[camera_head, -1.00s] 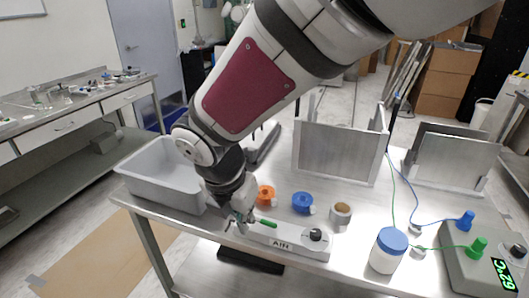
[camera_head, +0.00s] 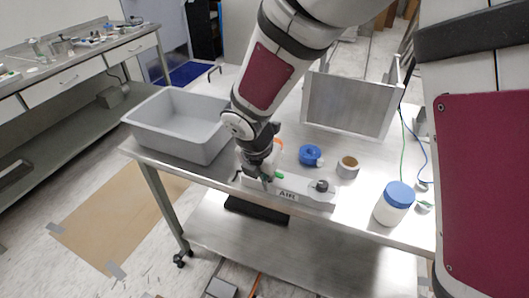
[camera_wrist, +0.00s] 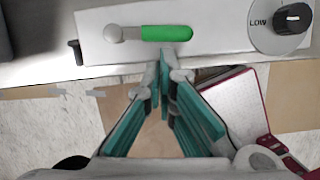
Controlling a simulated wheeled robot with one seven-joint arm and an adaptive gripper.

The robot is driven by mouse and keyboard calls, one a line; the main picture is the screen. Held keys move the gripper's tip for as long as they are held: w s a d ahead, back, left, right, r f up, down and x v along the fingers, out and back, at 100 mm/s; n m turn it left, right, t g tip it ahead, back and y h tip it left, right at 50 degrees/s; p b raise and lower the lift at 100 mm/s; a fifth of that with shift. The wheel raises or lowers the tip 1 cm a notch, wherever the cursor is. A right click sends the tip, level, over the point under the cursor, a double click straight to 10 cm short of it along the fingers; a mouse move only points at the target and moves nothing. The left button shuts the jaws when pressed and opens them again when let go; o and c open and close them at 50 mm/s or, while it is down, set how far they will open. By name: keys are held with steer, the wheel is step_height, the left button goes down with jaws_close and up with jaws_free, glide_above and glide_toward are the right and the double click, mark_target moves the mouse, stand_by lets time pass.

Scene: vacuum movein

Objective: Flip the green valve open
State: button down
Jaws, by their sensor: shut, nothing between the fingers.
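The green valve handle (camera_wrist: 166,33) lies along the top of the white AIR panel in the wrist view, reaching right from a round grey pivot (camera_wrist: 114,33).
A black knob (camera_wrist: 292,18) marked LOW sits on the panel's right. A grey bin (camera_head: 178,125) stands to the left on the metal table. A blue tape roll (camera_head: 311,155), a brown-centred roll (camera_head: 348,167) and a blue-lidded jar (camera_head: 394,204) stand to the right.

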stand_by(0.3)
steer(key=shift+w+d+n, duration=0.5)
steer(key=shift+w+n, duration=0.1)
steer(key=shift+n, duration=0.2)
